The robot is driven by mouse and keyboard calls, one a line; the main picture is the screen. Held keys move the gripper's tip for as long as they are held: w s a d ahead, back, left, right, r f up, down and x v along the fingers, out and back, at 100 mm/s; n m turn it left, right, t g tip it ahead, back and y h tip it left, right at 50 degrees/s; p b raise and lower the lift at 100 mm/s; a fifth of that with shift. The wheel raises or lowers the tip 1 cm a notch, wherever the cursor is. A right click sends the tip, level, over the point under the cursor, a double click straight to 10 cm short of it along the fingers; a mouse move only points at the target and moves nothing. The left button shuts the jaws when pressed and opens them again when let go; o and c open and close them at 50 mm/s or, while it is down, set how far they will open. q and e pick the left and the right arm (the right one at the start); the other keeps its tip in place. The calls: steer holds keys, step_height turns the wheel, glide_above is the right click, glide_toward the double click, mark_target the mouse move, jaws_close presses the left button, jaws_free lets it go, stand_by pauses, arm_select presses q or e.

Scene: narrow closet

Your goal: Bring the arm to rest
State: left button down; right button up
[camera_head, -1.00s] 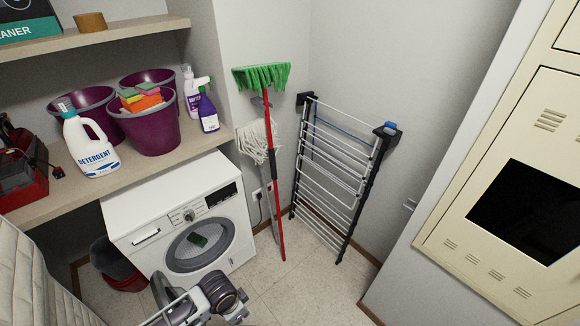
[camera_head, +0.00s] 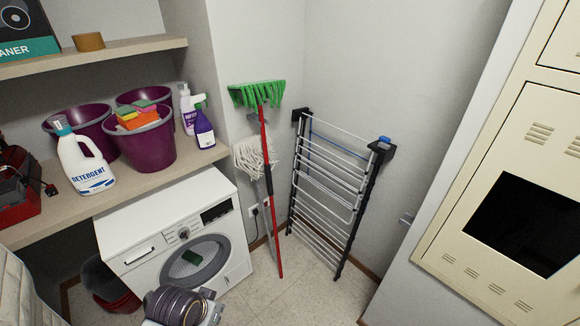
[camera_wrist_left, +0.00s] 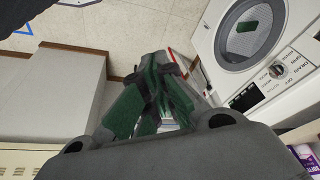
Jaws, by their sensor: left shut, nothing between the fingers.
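My left gripper (camera_wrist_left: 155,65) shows in the wrist view, with its green-padded fingers drawn together and nothing between them. It hangs in the air over the pale floor, apart from the washing machine (camera_wrist_left: 285,75), which stands at the right of that view. In the head view a grey joint of my arm (camera_head: 175,306) shows at the bottom edge, in front of the washing machine (camera_head: 168,222). The fingers are not visible there. My right gripper is in neither view.
A counter (camera_head: 120,190) holds a detergent bottle (camera_head: 82,160), purple buckets (camera_head: 150,148) and spray bottles. A green broom (camera_head: 258,93), a mop (camera_head: 250,158) and a drying rack (camera_head: 330,190) lean at the back. A beige locker (camera_head: 520,130) stands right. Some floor is open.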

arm_select(q)
steer(key=s+a+f+n+g+b, duration=0.1)
steer(key=s+f, duration=0.1)
steer(key=f, duration=1.5)
steer(key=s+a+f+b, duration=0.1)
steer(key=s+a+f, duration=0.1)
steer(key=f, duration=1.4)
steer(key=s+a+f, duration=0.2)
steer(key=s+f, duration=0.9)
steer(key=s+a+f+g+b, duration=0.1)
steer(key=s+f, duration=1)
steer(key=shift+a+g+y, duration=0.3)
steer(key=shift+a+y, duration=0.05)
steer(key=shift+y, duration=0.05)
